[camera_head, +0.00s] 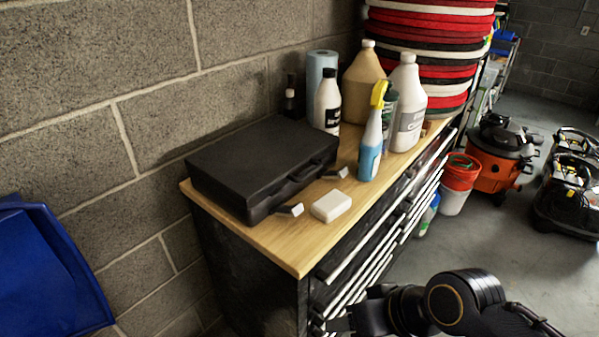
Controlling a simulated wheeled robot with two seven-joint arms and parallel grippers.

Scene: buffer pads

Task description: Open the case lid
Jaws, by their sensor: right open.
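The black case (265,160) lies flat on the wooden top of a tool cabinet, against the block wall. Its lid is down, and its handle (305,172) faces the front edge of the cabinet. Two small pale pieces, one at the near front corner (290,210) and one farther along the front (336,173), stick out beside the case and look like latches. My right gripper (342,320) is at the bottom of the view, low in front of the drawers, well apart from the case. It is open and empty. My left gripper is not in view.
A white block (331,206) lies on the wooden top (290,246) in front of the case. A spray bottle (371,140), white jug (407,110) and other bottles stand to the right. Stacked red pads (425,60) are behind. A blue bin (45,265) is at left.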

